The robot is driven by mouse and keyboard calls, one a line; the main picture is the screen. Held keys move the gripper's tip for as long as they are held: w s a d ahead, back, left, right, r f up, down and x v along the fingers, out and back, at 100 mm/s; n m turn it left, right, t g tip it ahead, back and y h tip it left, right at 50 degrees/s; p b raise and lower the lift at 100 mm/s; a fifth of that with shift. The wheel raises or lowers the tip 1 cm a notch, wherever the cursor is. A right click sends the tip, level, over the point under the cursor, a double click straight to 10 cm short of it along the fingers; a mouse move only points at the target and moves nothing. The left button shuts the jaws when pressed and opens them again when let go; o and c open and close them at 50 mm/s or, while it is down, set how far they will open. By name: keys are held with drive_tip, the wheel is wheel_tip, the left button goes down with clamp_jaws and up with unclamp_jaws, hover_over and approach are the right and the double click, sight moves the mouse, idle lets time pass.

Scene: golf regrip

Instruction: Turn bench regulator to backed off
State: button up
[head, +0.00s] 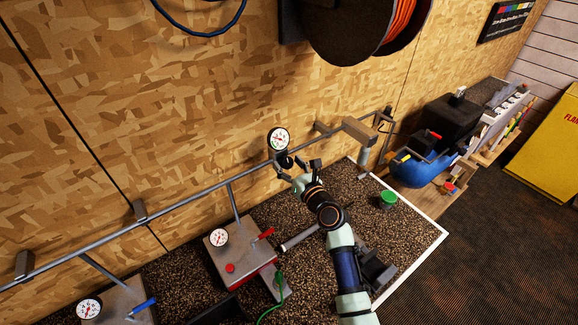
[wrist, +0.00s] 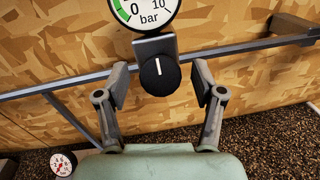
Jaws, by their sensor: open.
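The bench regulator is a black round knob (wrist: 158,76) with a white line, under a white-faced gauge (wrist: 146,10) marked 0, 10 and bar. The white line points nearly straight up in the wrist view. My gripper (wrist: 163,92) is open, with one finger on each side of the knob and visible gaps between. In the head view the gauge (head: 279,140) hangs on the wall pipe, and my gripper (head: 298,169) is just below and right of it. The knob is partly hidden there. I cannot tell how far the fingertips reach along the knob's depth.
A grey pipe (head: 190,207) runs along the chipboard wall behind the gripper. A grey box with a red lever (head: 266,233) and a gauge (head: 218,238) stands on the dark speckled bench. A green cup (head: 388,199) is at the right, near a blue compressor (head: 418,171).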

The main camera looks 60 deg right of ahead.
drive_tip(key=c, duration=1.1)
drive_tip(key=shift+c, duration=0.2)
drive_tip(key=shift+f+n+b, duration=0.15)
drive_tip(key=shift+n+b, duration=0.25)
drive_tip(key=shift+b, duration=0.1)
drive_tip(key=shift+f+n+t+y+b, duration=0.1)
drive_tip(key=shift+n+t+y+b, duration=0.25)
drive_tip(key=shift+n+b, duration=0.35)
drive_tip(key=n+y+b, duration=0.1)
drive_tip(key=n+b, duration=0.1)
drive_tip(key=n, duration=0.1)
drive_tip(key=shift+s+d+t+y, duration=0.1)
drive_tip(key=shift+d+t+y, duration=0.05)
drive_tip(key=shift+t+y, duration=0.2)
drive_tip(key=n+y+b, duration=0.2)
drive_tip(key=n, duration=0.2)
drive_tip(key=shift+n, duration=0.4)
drive_tip(key=shift+r+n+y+b, duration=0.2)
drive_tip(key=shift+n+y+b, duration=0.25)
drive_tip(key=shift+n+y, duration=1)
drive_tip(key=shift+n+h, duration=0.35)
drive_tip(key=shift+n, duration=0.2)
